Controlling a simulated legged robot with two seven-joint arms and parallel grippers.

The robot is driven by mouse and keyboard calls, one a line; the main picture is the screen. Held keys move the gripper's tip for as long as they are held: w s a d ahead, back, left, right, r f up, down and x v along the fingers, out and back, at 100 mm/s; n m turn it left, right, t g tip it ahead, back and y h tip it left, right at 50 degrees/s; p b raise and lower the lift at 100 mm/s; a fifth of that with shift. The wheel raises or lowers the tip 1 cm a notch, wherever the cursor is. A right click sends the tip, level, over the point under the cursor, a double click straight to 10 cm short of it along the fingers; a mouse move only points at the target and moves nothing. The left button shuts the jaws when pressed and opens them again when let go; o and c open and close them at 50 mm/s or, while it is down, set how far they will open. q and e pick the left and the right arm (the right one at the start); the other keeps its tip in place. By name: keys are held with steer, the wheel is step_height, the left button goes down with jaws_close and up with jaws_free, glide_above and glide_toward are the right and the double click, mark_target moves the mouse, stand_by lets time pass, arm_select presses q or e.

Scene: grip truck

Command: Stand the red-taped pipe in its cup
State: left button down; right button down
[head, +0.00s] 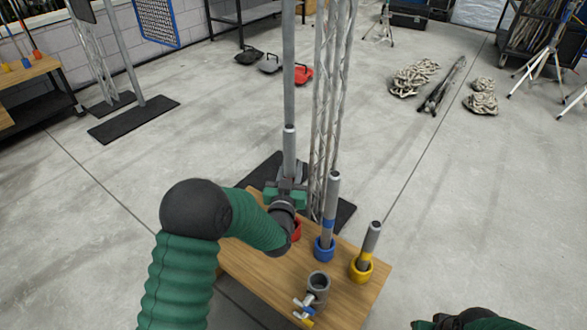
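A grey pipe (289,150) stands upright at the back left of the wooden table. My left gripper (288,188) is around it and looks shut on it. No red tape shows on this pipe; its lower part is hidden behind my gripper and wrist. The red cup (297,230) shows only in part, just below and right of my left wrist. Whether the pipe's lower end is inside the cup cannot be seen. My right gripper (455,319) is partly cut off at the bottom right edge, and its fingers cannot be made out.
A blue-taped pipe (330,205) stands in a blue cup (325,250), and a yellow-taped pipe (370,240) in a yellow cup (361,269). A grey clamp-like fitting (318,284) is near the table's (258,262) front. A lattice truss (328,100) rises close behind.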

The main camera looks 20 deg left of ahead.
mark_target(293, 178)
arm_select(q)
steer(key=shift+r, duration=0.1)
steer(key=shift+d, duration=0.4)
steer(key=shift+a+f, duration=0.25)
steer(key=shift+d+f+b, duration=0.15)
steer(key=shift+f+b, duration=0.45)
steer(key=shift+b, duration=0.1)
steer(key=shift+f+b, duration=0.7)
steer(key=shift+f, duration=0.25)
arm_select(e)
steer(key=shift+d+f, duration=0.15)
steer(key=shift+f, duration=1.25)
arm_select(q)
steer(key=shift+f, duration=0.15)
arm_select(e)
steer(key=shift+f, duration=0.1)
